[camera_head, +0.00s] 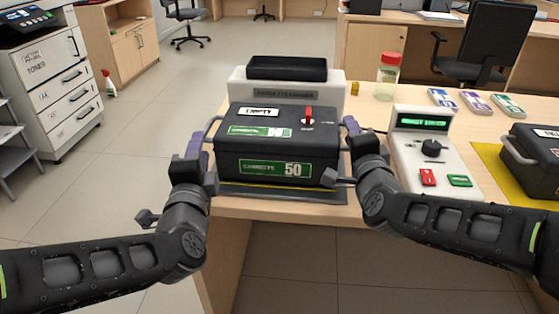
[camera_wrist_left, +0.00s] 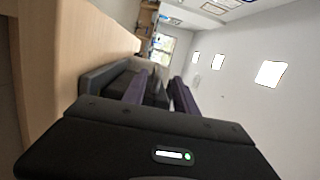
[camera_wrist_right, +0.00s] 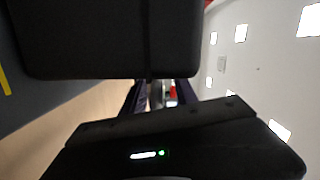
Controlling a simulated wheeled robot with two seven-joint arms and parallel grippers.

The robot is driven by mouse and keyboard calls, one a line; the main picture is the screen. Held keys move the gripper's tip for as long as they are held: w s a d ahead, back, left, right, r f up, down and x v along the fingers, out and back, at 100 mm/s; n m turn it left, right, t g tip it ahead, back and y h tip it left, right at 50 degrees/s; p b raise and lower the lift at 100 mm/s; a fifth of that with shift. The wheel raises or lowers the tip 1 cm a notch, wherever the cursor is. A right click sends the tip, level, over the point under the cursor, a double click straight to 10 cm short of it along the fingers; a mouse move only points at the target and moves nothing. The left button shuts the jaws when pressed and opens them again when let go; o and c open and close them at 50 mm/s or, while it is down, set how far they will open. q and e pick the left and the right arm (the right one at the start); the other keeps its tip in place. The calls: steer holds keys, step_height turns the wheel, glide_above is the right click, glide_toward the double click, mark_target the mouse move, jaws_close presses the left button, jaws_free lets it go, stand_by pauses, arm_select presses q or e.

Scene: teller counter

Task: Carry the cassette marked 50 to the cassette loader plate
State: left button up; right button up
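The black cassette (camera_head: 280,143) with green labels marked 50 sits level above a dark flat plate (camera_head: 280,192) at the counter's front edge; I cannot tell if it touches it. It has side handles; the left handle (camera_head: 211,124) shows as a thin grey loop. My left gripper (camera_head: 206,146) is at that handle, its purple fingers apart in the left wrist view (camera_wrist_left: 158,92). My right gripper (camera_head: 351,128) is at the cassette's right side. In the right wrist view (camera_wrist_right: 160,94) its fingers stand apart around a thin grey bar, with no clear grip.
A white device (camera_head: 337,88) with a black top stands right behind the cassette. A control box (camera_head: 430,152) with red and green buttons is to the right. Another black case (camera_head: 537,155) lies on a yellow mat (camera_head: 488,152). A jar (camera_head: 388,78) and several banknote bundles (camera_head: 476,102) are further back.

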steer(key=s, duration=1.1)
steer(key=shift+s+d+r, duration=0.15)
steer(key=shift+s+d, duration=0.1)
steer(key=shift+d, duration=0.15)
